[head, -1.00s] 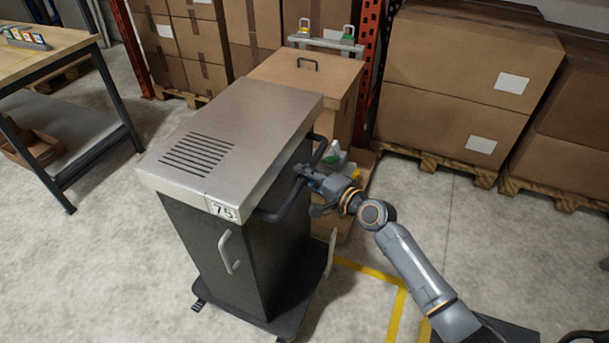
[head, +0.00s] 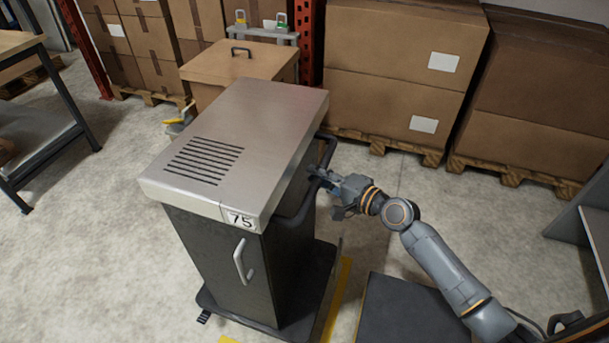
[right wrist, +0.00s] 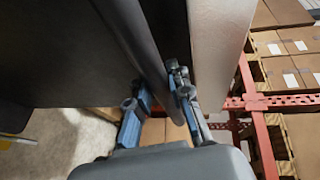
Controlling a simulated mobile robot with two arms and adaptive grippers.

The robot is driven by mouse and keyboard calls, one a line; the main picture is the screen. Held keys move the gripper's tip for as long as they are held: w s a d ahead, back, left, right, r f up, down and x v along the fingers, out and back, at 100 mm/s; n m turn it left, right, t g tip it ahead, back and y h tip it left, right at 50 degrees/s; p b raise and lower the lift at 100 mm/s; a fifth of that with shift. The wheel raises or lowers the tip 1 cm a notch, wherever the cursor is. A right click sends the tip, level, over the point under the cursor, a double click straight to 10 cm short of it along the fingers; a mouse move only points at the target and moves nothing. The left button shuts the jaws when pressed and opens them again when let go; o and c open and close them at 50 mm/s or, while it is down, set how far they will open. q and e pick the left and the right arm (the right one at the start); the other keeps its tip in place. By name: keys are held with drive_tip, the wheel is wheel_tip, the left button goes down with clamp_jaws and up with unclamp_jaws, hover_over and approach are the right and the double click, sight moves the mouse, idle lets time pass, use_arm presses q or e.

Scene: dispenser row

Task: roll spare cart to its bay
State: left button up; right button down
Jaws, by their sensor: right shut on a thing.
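The spare cart (head: 248,110) is a dark cabinet with a grey metal top, slotted vents, a "75" label and a door handle; it stands upright on a low wheeled base. My right gripper (head: 318,178) is shut on the dark push handle (head: 326,152) on the cart's right side. In the right wrist view the gripper's fingers (right wrist: 160,95) are around the dark handle bar (right wrist: 142,45). Yellow floor tape (head: 338,298) shows beside and partly under the cart's base. My left gripper is out of view.
A tan-lidded box unit (head: 222,68) stands just behind the cart. Palletised cartons (head: 390,75) line the back and right. A workbench (head: 40,120) stands at the left, with clear concrete between it and the cart. A grey panel (head: 598,235) stands at the right edge.

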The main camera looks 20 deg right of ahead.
drive_tip(key=shift+s+d+f, duration=0.2)
drive_tip(key=shift+s+d, duration=0.3)
drive_tip(key=shift+d, duration=0.25)
drive_tip(key=c, duration=1.5)
unclamp_jaws()
drive_tip(key=o, duration=0.3)
drive_tip(key=shift+s+d+r, duration=0.1)
drive_tip(key=shift+s+d, duration=0.05)
drive_tip(key=shift+d, duration=0.05)
drive_tip(key=v, duration=1.2)
drive_tip(key=shift+r, duration=0.1)
